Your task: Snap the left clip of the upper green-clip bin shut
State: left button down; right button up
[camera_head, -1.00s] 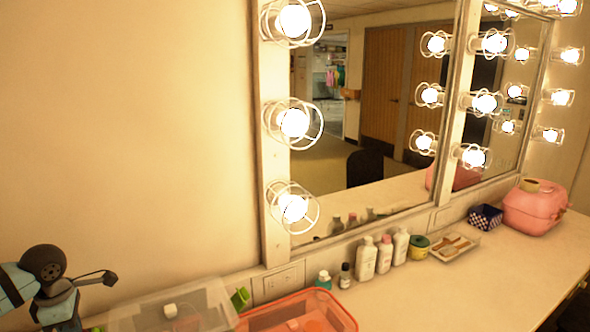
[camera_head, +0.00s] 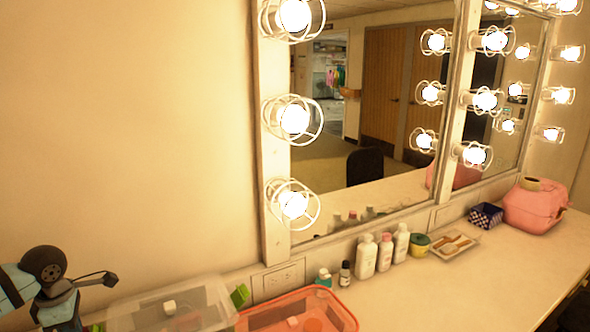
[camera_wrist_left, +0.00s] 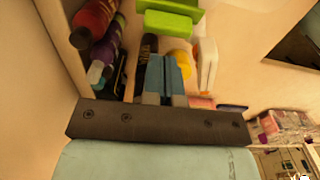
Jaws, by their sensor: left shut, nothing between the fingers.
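A clear lidded bin (camera_head: 150,311) stands at the bottom left of the head view, cut off by the lower edge. A green clip (camera_head: 240,295) sticks out at its right end, and a bit of green (camera_head: 97,327) shows at its left. In the left wrist view a bright green clip (camera_wrist_left: 168,22) lies just beyond my left gripper (camera_wrist_left: 164,60), whose blue fingers are shut and empty. I cannot tell whether the fingertips touch the clip. In the head view my left arm is at the lower left and its fingertips are out of sight. My right gripper is not in view.
Bottles, among them a red one (camera_wrist_left: 92,22), lie around the fingers in the wrist view. An orange bin (camera_head: 335,307) stands right of the clear one. White bottles (camera_head: 367,258) line the mirror's foot. A pink case (camera_head: 535,208) is far right. The counter's middle right is clear.

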pick_arm(q)
jog(key=r, duration=0.1)
jog(key=d+r+p, duration=0.1)
jog(key=r, duration=0.2)
jog(key=shift+w+d+r+p, duration=0.1)
jog(key=shift+w+d+p, duration=0.05)
jog(key=shift+w+p, duration=0.2)
dwell(1.7)
